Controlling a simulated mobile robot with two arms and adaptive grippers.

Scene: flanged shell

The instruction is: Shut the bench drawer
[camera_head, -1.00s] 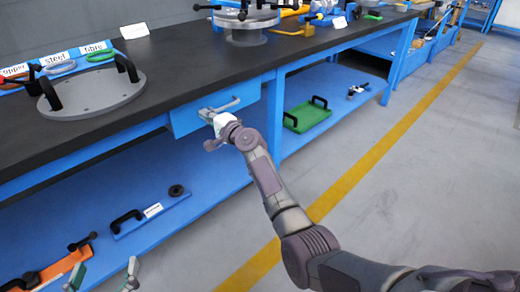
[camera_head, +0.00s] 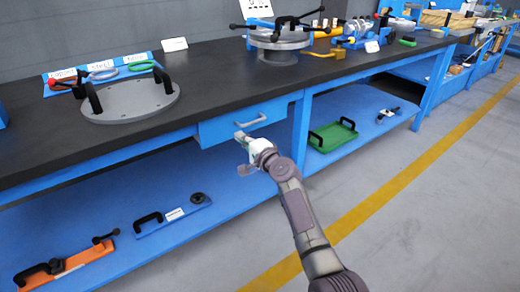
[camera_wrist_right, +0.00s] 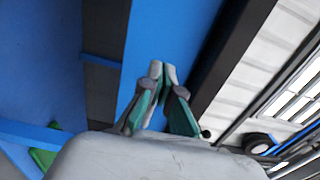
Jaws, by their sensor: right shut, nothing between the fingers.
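The blue bench drawer (camera_head: 215,130) sits under the black worktop, with a grey bar handle (camera_head: 250,121) on its front. I cannot tell whether a small gap remains behind its front. My right gripper (camera_head: 241,136) is shut and empty, just below and left of the handle, close to the drawer front; I cannot tell if it touches. In the right wrist view its green-grey fingers (camera_wrist_right: 163,72) meet at the tips before a blue surface. My left gripper is not in view.
The worktop (camera_head: 215,78) holds a grey round plate with black handles (camera_head: 128,101) and a flanged vessel (camera_head: 278,42). The lower shelf (camera_head: 232,185) holds a green tray (camera_head: 332,136) and an orange tool (camera_head: 80,260). The floor in front is clear.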

